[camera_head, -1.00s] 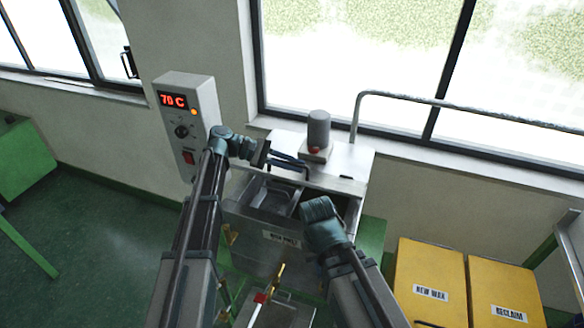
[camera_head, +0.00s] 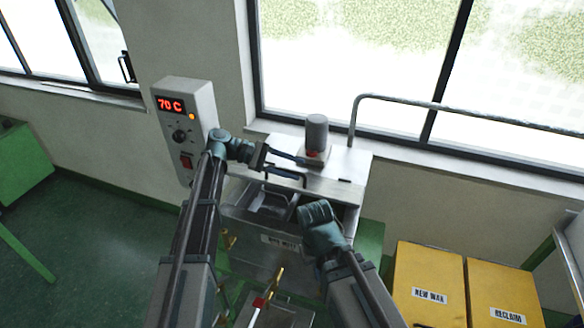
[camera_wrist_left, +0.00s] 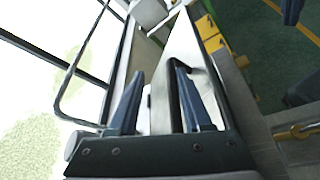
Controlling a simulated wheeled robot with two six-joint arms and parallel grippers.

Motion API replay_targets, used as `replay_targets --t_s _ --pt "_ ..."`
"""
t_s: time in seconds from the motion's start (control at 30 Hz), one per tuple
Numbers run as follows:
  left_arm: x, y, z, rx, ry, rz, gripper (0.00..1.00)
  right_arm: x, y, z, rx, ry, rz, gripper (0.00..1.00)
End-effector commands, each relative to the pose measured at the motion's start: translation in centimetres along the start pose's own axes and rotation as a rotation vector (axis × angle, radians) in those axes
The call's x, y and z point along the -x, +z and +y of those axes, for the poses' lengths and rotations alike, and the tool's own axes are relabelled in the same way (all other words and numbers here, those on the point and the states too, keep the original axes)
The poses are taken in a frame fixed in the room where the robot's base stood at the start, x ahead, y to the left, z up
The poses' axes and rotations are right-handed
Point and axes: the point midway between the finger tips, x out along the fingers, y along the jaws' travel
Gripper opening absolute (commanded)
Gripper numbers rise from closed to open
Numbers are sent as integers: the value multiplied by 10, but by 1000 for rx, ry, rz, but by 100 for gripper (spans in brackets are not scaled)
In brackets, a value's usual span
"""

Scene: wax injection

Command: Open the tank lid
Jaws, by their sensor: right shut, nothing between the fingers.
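The metal tank (camera_head: 268,247) stands below the window, its front compartments visible from above. The pale metal lid plate (camera_head: 352,165) lies behind the compartments; I cannot tell its exact angle. My left gripper (camera_head: 290,167) is at the plate's left front part, fingers spread. In the left wrist view a grey bar (camera_wrist_left: 165,103) lies between the two open fingers, with gaps at its sides; a dark hooked piece (camera_wrist_left: 186,66) shows near it. My right gripper (camera_head: 314,212) is shut and empty over the tank's right front; its fingertips are mostly hidden.
A grey control box (camera_head: 187,125) reading 70 C is at the left of the tank. A motor cylinder (camera_head: 317,133) rises from the tank top. A bent pipe rail (camera_head: 430,102) runs along the window. Yellow bins (camera_head: 430,283) stand at the right.

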Motion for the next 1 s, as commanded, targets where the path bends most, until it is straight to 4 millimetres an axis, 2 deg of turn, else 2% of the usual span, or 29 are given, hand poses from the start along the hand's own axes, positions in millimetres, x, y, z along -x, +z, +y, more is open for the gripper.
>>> replay_targets --t_s 0.27,0.53,0.6,1.0 --pt "3 8 6 0 2 -1 45 10 1 1 1 0 0 0" --pt "14 32 25 0 2 -1 45 42 3 4 3 0 -2 0" --pt "10 42 6 0 1 0 45 38 3 4 4 0 -2 0" --pt "2 108 -64 0 1 1 45 46 3 4 5 0 -2 0"
